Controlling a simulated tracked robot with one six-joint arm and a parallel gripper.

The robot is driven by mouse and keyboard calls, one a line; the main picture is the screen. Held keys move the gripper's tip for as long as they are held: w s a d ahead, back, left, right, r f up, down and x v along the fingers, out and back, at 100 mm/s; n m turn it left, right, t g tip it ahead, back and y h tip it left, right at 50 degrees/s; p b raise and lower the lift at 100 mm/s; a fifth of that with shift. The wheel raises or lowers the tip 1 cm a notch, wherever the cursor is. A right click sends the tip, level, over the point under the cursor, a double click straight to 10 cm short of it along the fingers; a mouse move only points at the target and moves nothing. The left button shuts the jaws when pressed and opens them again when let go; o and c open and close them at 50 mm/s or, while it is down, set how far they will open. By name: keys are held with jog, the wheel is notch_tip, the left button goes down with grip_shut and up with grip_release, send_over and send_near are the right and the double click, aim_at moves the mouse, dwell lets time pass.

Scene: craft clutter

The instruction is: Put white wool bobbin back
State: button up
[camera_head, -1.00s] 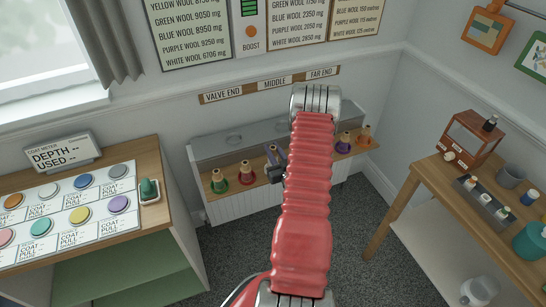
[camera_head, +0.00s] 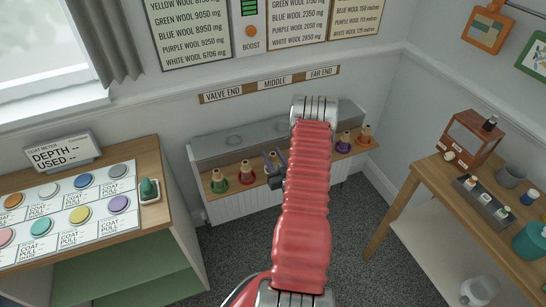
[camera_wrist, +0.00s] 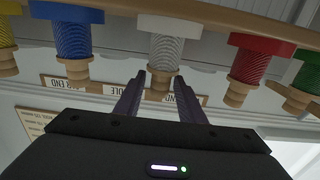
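The white wool bobbin (camera_wrist: 165,48) stands on the wooden shelf, upside down in the wrist view, between a blue bobbin (camera_wrist: 75,38) and a red bobbin (camera_wrist: 250,65). My gripper (camera_wrist: 160,78) is open, with its fingertips on either side of the white bobbin's wooden top and small gaps visible. In the head view my gripper (camera_head: 275,170) is at the shelf, right of the red bobbin (camera_head: 247,173). My arm hides part of the row there.
A green bobbin (camera_head: 218,181) stands at the shelf's left end. Purple (camera_head: 343,142) and orange (camera_head: 365,136) bobbins stand at its right. A yellow bobbin (camera_wrist: 6,40) is beside the blue one. A button counter (camera_head: 145,225) is left, a wooden table (camera_head: 405,205) right.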

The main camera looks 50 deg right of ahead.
jog(key=shift+r, duration=0.1)
jog(key=v, duration=1.2)
dwell(0.9)
jog(key=w+a+r+n+g+y, duration=0.2)
jog(key=w+r+n+g+y, duration=0.15)
jog(key=w+r, duration=0.85)
jog(key=w+a+r+n+g, duration=0.1)
jog(key=w+a+r, duration=0.2)
jog(key=a+r, duration=0.2)
jog(key=w+a+r+g, duration=0.1)
jog(key=w+a+r, duration=0.2)
jog(key=a+r, duration=0.25)
jog(key=s+a+r+g+y, duration=0.1)
jog(key=s+a+r, duration=0.25)
jog(key=a, duration=0.45)
jog(key=s+a+r+g+y, duration=0.1)
jog(key=s+a+r+y, duration=0.1)
jog(key=a+r, duration=0.45)
jog(key=s+a+r+y, duration=0.1)
jog(key=s+a, duration=0.4)
jog(key=s+a+r+n+g, duration=0.1)
jog(key=s+a, duration=0.4)
jog(key=a, duration=0.1)
jog(key=s+a+r+g+y, duration=0.1)
jog(key=s+a, duration=0.4)
jog(key=s, duration=0.1)
jog(key=shift+a+n+y, duration=0.25)
jog(key=shift+n+y, duration=0.1)
